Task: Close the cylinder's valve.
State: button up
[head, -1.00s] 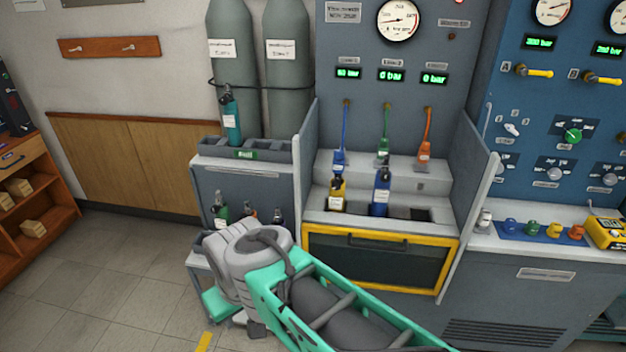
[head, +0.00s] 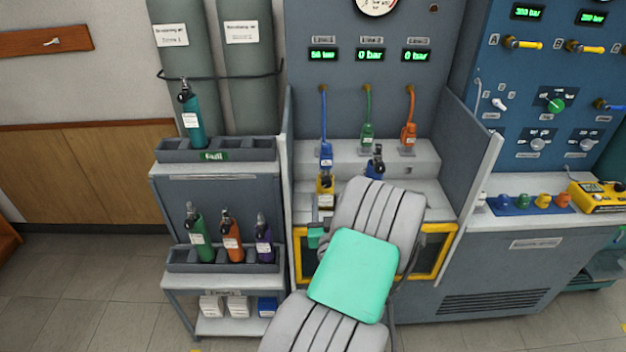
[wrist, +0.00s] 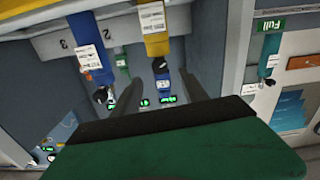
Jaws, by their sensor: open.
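The yellow cylinder (head: 326,200) stands in the bench's front bay and has a dark valve top. A blue hose connector (head: 326,155) appears just above and behind it. In the wrist view, which is upside down, the yellow cylinder (wrist: 155,38) hangs at top centre with its dark valve (wrist: 160,66) visible. The blue cylinder (head: 376,165) is to its right, mostly hidden behind my arm. My gripper (wrist: 160,80) is open and empty, with its two fingers pointing toward the yellow cylinder's top. In the head view my gripper (head: 321,207) is low in front of the yellow cylinder; contact cannot be told.
Side panels (head: 470,160) flank the bay, and a yellow-framed door (head: 436,250) is below. Green (head: 367,135) and orange (head: 409,135) connectors are behind. A rack (head: 225,265) with several small cylinders and a teal cylinder (head: 190,125) are at left.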

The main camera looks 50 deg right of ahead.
aim_at(327, 185)
jog(key=p+x, duration=0.2)
jog(key=x, duration=0.1)
jog(key=p+x, duration=0.2)
jog(key=x, duration=0.1)
jog(key=shift+w+d+r, duration=0.1)
jog(key=shift+d+r, duration=0.1)
jog(key=shift+r, duration=0.05)
jog(key=shift+w+d+f+p, duration=0.2)
jog(key=shift+w+d+p, duration=0.1)
jog(key=shift+w+d, duration=0.15)
jog(key=shift+c, duration=0.5)
grip_shut()
